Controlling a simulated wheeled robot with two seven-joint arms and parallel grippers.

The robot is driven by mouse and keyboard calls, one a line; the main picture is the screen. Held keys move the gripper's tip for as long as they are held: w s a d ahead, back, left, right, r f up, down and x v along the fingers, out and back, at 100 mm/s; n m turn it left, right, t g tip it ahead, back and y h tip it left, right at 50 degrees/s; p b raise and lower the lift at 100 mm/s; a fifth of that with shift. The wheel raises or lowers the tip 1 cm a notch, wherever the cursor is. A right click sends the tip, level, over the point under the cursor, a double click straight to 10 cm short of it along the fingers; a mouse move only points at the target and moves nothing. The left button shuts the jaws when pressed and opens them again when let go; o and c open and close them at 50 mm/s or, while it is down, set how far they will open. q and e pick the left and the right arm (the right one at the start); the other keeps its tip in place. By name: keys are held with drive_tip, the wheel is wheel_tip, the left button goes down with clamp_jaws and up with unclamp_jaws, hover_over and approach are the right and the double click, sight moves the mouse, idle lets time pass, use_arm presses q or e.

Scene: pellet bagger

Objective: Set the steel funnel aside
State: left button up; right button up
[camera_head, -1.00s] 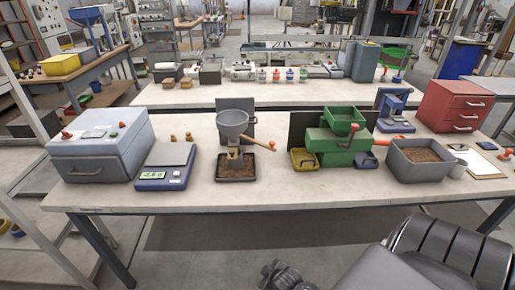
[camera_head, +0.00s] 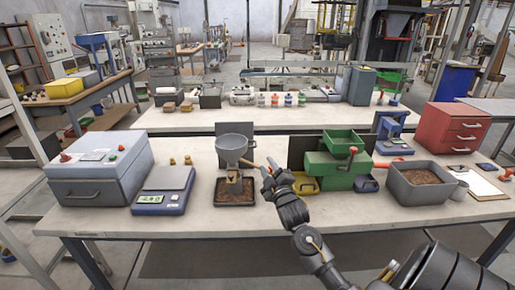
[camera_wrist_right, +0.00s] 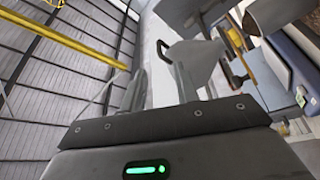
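The grey steel funnel (camera_head: 232,150) stands upright, wide mouth up, on a small wooden stand (camera_head: 234,180) over a dark tray (camera_head: 220,202) of brown pellets. A wooden handle (camera_head: 248,163) sticks out to its right. My right gripper (camera_head: 270,172) is just right of the funnel, by the handle's end; contact cannot be told. In the right wrist view its fingers (camera_wrist_right: 160,88) stand apart with nothing clearly held between them. A grey rounded body at the top right of that view (camera_wrist_right: 272,12) may be the funnel. My left gripper is not in view.
A blue scale (camera_head: 163,192) and a grey box (camera_head: 95,170) stand left of the funnel. A green pellet machine (camera_head: 335,170), a pellet bin (camera_head: 425,192) and red drawers (camera_head: 452,128) stand to the right. The bench's front strip (camera_head: 150,222) is clear.

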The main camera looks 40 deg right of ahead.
drive_tip(key=p+x, duration=0.3)
drive_tip(key=x, duration=0.8)
drive_tip(key=shift+s+r, duration=0.1)
drive_tip(key=shift+c, duration=0.4)
clamp_jaws()
